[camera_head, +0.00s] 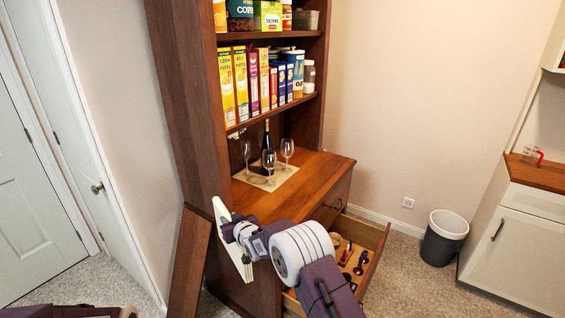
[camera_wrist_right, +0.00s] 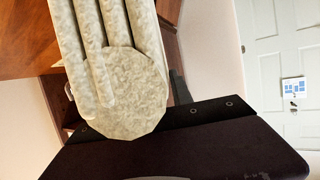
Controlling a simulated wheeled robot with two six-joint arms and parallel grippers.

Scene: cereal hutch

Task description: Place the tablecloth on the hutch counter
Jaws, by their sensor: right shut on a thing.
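My right gripper (camera_head: 240,237) is in front of the hutch's left side, near the front left corner of the wooden counter (camera_head: 318,178). It is shut on a pale folded cloth, the tablecloth (camera_head: 222,212), which shows as a thin white edge-on shape. In the right wrist view the tablecloth (camera_wrist_right: 130,90) is cream and mottled, with thick parallel folds and a rounded end, and it covers much of the gripper. The cloth appears apart from the counter. My left gripper is not in view.
A bottle (camera_head: 266,138) and several wine glasses (camera_head: 287,150) stand on a beige mat (camera_head: 262,181) on the counter's left part. Its right part is bare. A drawer (camera_head: 374,245) below is open with small items inside. A bin (camera_head: 443,238) stands to the right.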

